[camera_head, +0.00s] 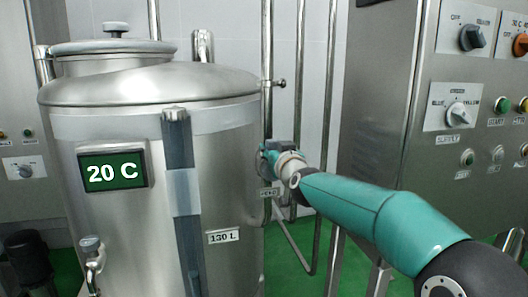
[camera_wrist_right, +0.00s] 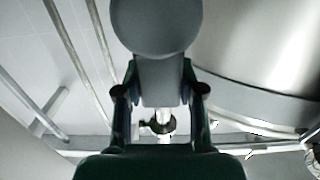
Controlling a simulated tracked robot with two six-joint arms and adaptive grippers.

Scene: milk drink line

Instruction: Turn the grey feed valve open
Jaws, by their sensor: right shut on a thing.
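The grey feed valve (camera_wrist_right: 158,84) shows in the right wrist view as a grey handle with a rounded grey end at the top of the picture. My right gripper (camera_wrist_right: 160,95) has one finger on each side of its narrower part and is shut on it. A pipe fitting shows behind the handle, lower down. In the head view my right gripper (camera_head: 267,160) is at the right side of the steel tank, at the end of my teal arm. There the gripper and wrist hide most of the valve, so how far it is turned cannot be told. My left gripper is not in view.
The steel tank (camera_head: 236,175) has a display (camera_head: 112,172) reading 20 C and a 130 L label (camera_head: 223,237). Vertical pipes (camera_head: 297,80) stand close behind my right wrist. A control cabinet (camera_head: 385,110) with knobs and buttons stands at the right, behind my arm.

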